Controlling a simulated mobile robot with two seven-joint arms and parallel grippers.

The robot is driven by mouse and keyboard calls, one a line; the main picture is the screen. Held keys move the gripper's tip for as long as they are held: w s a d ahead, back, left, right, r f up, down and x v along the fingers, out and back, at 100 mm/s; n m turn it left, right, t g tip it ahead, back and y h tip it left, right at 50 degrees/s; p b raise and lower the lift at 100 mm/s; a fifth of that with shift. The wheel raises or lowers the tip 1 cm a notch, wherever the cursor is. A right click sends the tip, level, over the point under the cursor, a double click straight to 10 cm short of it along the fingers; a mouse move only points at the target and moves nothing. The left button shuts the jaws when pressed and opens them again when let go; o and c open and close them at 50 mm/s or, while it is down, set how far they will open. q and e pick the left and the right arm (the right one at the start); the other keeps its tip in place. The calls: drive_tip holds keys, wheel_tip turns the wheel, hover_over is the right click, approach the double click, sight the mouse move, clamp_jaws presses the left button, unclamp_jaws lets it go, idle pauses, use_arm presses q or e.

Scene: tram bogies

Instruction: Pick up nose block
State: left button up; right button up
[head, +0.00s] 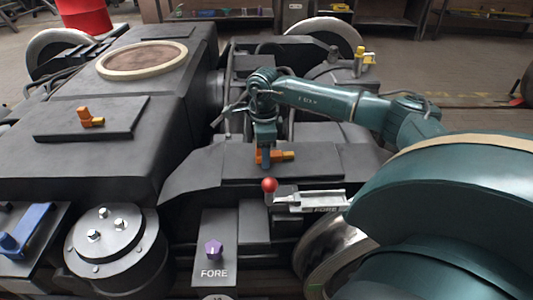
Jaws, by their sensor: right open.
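I cannot tell for certain which piece is the nose block. An orange block (277,156) with a yellow-orange end pointing right lies on a dark plate on the bogie, in the middle of the view. My right gripper (264,158) points down at the left part of this block, open; its fingers hide some of the block, and I cannot tell whether they touch it. A similar orange block (86,117) with a yellow end sits on a dark plate at the left, away from the gripper. My left gripper is not in view.
A lever with a red ball knob (269,185) stands just in front of the gripper. A purple knob (213,250) sits on a plate marked FORE. A blue handle (27,229) is at the lower left, a yellow fitting (362,62) at the back right.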

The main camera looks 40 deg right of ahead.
drive_tip(key=shift+c, duration=0.4)
clamp_jaws()
